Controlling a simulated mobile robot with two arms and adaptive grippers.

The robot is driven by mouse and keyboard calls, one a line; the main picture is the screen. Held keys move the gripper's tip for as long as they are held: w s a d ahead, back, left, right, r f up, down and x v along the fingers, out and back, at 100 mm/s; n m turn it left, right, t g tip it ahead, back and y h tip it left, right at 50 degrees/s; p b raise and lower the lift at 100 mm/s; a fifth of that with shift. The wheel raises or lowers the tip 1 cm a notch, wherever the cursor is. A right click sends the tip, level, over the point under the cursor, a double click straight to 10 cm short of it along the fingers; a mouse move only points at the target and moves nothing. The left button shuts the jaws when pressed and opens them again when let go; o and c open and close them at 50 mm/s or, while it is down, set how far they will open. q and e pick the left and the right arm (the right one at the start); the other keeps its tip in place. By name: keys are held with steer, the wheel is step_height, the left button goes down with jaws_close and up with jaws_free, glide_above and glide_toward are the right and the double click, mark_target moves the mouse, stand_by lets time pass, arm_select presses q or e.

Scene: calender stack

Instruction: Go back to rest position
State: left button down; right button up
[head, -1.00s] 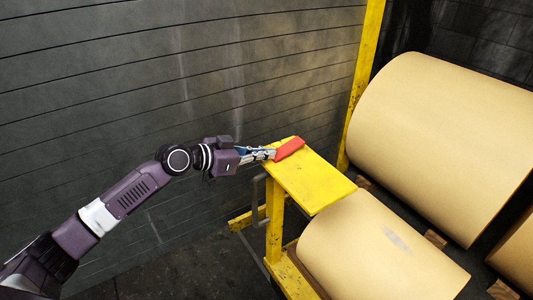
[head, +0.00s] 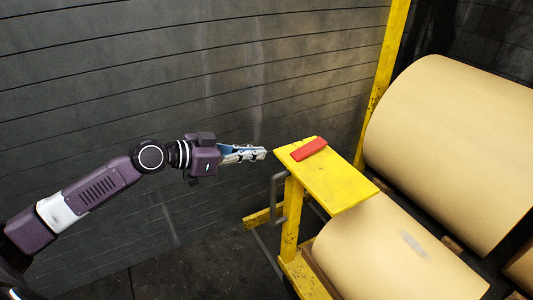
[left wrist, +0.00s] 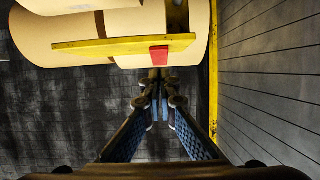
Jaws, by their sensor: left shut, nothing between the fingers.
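My left gripper (head: 262,154) is shut and empty in the head view. It points right, just short of the left edge of the yellow platform (head: 342,188), and is clear of it. In the left wrist view the fingers of my left gripper (left wrist: 158,82) come together with nothing held. A red block (head: 309,149) lies on the far left part of the platform, apart from the gripper. The red block also shows in the left wrist view (left wrist: 158,55), beyond the fingertips. My right gripper is not in view.
A yellow post (head: 384,80) rises behind the platform. A dark panelled wall (head: 150,70) runs along the back. The floor (head: 190,275) below the arm looks clear.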

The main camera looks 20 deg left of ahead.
arm_select(q)
steer(key=shift+s+a, duration=0.15)
steer(key=shift+s, duration=0.15)
stand_by(0.4)
